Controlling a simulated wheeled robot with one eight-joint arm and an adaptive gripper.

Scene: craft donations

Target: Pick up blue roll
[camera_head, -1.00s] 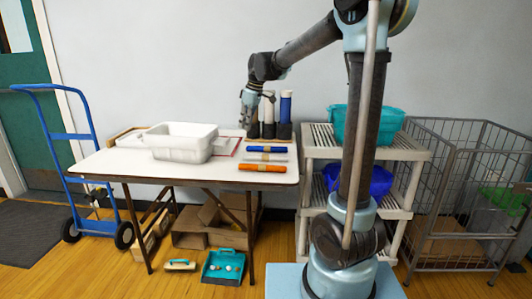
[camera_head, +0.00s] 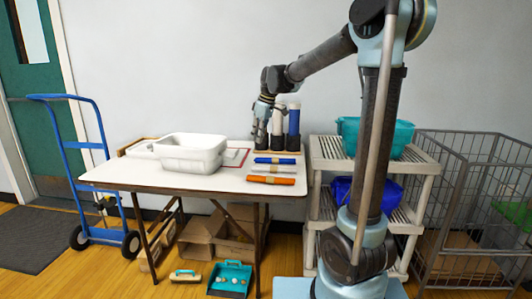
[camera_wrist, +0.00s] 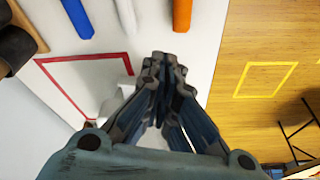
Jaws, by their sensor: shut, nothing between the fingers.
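A second blue roll (camera_head: 294,120) stands upright in a dark holder at the table's back. My gripper (camera_head: 257,124) is above the table's back part. In the wrist view my gripper (camera_wrist: 163,60) has its fingers together and empty, apart from the lying rolls.
A white tub (camera_head: 190,168) stands left on the table, beside a red-outlined area (camera_wrist: 127,60). An upright white roll (camera_head: 279,122) stands by the upright blue one. A shelf (camera_head: 323,152) with a teal bin (camera_head: 404,134) is at the right. Boxes lie under the table.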

